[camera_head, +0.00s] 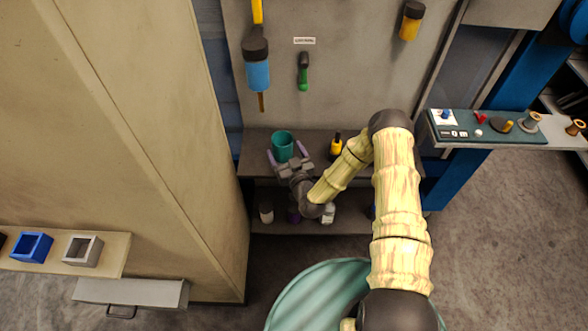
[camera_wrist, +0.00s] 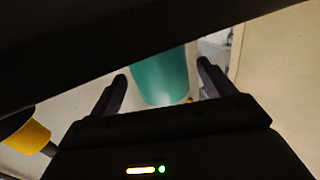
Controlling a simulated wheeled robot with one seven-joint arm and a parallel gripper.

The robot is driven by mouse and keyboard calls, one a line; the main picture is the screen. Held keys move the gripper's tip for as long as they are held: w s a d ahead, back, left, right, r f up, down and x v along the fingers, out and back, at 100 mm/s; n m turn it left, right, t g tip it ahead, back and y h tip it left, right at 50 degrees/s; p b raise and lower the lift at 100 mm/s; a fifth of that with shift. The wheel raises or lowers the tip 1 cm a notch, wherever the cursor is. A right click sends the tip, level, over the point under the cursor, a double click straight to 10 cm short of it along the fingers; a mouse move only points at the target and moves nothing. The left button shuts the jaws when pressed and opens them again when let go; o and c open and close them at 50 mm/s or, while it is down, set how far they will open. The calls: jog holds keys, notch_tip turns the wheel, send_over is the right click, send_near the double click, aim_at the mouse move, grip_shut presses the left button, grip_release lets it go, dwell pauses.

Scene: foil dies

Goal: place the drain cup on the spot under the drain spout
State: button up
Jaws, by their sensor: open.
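The teal cup (camera_head: 283,142), which looks like the drain cup, stands upright on the upper grey shelf (camera_head: 256,150). My gripper (camera_head: 286,150) is open at the near side of the cup, with one purple finger toward each side of it. In the wrist view the cup (camera_wrist: 162,75) shows between the two open fingers (camera_wrist: 162,72), with gaps on both sides. A blue-bowled unit (camera_head: 257,76) hangs on the wall above, with a thin brass spout (camera_head: 261,102) pointing down, up and left of the cup. I cannot make out a marked spot beneath it.
A yellow-and-black object (camera_head: 336,145) stands right of the cup on the shelf. A lower shelf (camera_head: 345,226) holds small containers. A tall beige panel (camera_head: 165,120) bounds the left side.

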jog(key=b+v, duration=0.1)
jog(key=v, duration=0.6)
jog(key=shift+s+d, duration=0.15)
jog(key=shift+s, duration=0.2)
jog(key=w+r+n+g, duration=0.1)
jog(key=g, duration=0.1)
jog(key=r+n+g, duration=0.1)
jog(key=g, duration=0.1)
jog(key=shift+w+r+n+y, duration=0.1)
jog(key=shift+w+n+y, duration=0.3)
jog(key=s+d+r+m+g+h, duration=0.2)
jog(key=s+d+r+g+h, duration=0.4)
jog(key=d+r, duration=0.4)
jog(key=s+d+r+m+g, duration=0.1)
jog(key=s+r+m+g, duration=0.1)
jog(key=s+r, duration=0.2)
jog(key=s+d+r+m+g+h, duration=0.1)
jog(key=s+d+r+m+g, duration=0.1)
jog(key=s, duration=0.7)
jog(key=shift+s+d+r+m, duration=0.3)
jog(key=shift+r+m, duration=0.2)
jog(key=shift+r, duration=0.4)
